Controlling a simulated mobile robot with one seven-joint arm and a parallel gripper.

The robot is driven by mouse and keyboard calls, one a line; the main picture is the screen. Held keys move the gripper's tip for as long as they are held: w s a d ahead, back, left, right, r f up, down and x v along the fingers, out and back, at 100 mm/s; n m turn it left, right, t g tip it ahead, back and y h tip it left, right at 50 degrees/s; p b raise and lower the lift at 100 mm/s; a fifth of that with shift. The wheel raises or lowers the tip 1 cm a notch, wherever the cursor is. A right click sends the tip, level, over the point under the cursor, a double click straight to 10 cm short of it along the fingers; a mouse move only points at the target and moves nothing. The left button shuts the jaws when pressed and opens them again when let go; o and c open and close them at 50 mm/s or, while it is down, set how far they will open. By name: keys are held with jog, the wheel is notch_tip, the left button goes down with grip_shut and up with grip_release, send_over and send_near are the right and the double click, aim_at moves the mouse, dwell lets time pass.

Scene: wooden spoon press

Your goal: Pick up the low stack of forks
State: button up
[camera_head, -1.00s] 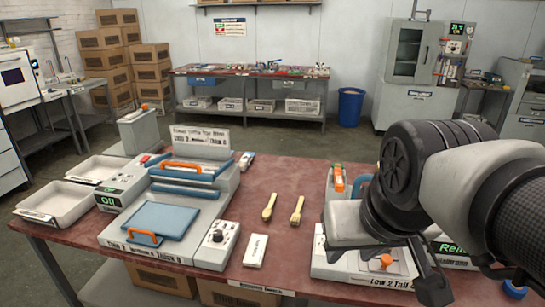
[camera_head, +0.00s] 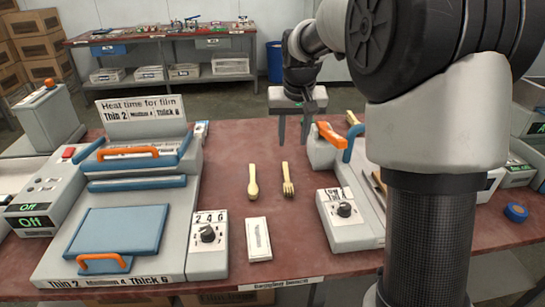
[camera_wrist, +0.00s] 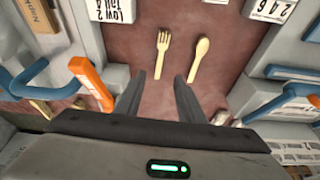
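A pale wooden fork (camera_head: 287,180) lies on the red table, tines toward the front edge; I cannot tell whether it is one fork or a low stack. A wooden spoon (camera_head: 253,182) lies just left of it. In the wrist view the fork (camera_wrist: 162,54) and spoon (camera_wrist: 204,60) lie beyond the fingertips. My gripper (camera_head: 293,132) points down over the table behind them, apart from both. In the wrist view its two fingers (camera_wrist: 157,90) are spread with nothing between them. Another pale wooden piece (camera_head: 352,118) shows partly behind the right-hand press.
The film sealer (camera_head: 125,205) with blue plates stands left. The right-hand press (camera_head: 340,220) has an orange handle (camera_head: 332,135) close to my gripper's right. Blue tape (camera_head: 516,213) lies far right.

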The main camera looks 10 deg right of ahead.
aim_at(287, 176)
jog(key=b+x, duration=0.1)
jog(key=x, duration=0.5)
jog(key=b+x, duration=0.2)
jog(key=x, duration=0.4)
jog(key=w+b+x, duration=0.1)
jog(key=x, duration=0.6)
jog(key=shift+b, duration=0.4)
jog(key=shift+s+r, duration=0.1)
jog(key=shift+r, duration=0.05)
grip_shut()
